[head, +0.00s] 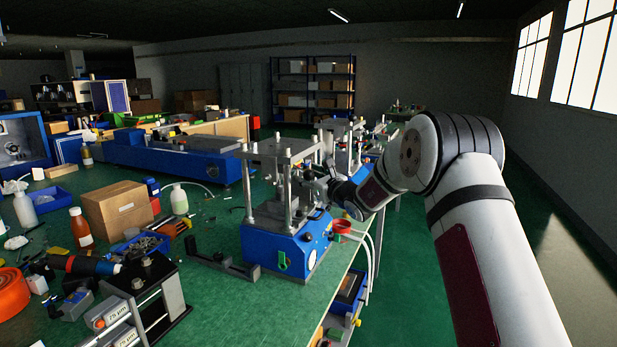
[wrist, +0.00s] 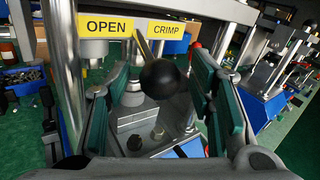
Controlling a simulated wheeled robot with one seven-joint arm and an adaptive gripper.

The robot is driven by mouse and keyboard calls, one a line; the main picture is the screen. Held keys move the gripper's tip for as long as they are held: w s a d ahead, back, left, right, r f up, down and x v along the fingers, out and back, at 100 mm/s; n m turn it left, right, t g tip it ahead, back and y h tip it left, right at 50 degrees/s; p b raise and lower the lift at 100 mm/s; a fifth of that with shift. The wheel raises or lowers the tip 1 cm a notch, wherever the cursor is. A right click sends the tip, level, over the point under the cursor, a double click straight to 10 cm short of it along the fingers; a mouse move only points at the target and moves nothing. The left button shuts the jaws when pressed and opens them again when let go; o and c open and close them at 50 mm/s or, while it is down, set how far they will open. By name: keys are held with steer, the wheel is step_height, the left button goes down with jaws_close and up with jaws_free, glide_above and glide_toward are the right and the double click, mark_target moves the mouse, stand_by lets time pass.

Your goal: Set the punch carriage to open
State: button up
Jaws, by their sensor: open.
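The crimping press (head: 284,236) stands on the green bench with a blue base, steel columns and a top plate. In the wrist view, its yellow OPEN label (wrist: 106,27) is at left and its yellow CRIMP label (wrist: 166,30) at right. A lever with a black ball knob (wrist: 164,78) points toward the camera, its rod running up to between the two labels. My gripper (wrist: 161,90) is open, with green pads on either side of the knob and visible gaps. In the head view, my gripper (head: 330,186) is at the press's right side, its fingers partly hidden.
A red cup (head: 341,227) sits by the press base, near the bench's right edge. Another press (head: 345,140) stands behind. A cardboard box (head: 119,210), bottles and tools crowd the bench at left. Steel columns (wrist: 66,60) stand close to my gripper.

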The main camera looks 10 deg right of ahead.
steer(key=shift+w, duration=0.2)
jaws_close()
steer(key=w+d+b, duration=0.4)
steer(key=w+b, duration=0.1)
steer(key=shift+w+b, duration=0.25)
steer(key=shift+b, duration=0.05)
steer(key=shift+r, duration=0.15)
jaws_free()
steer(key=shift+w, duration=0.1)
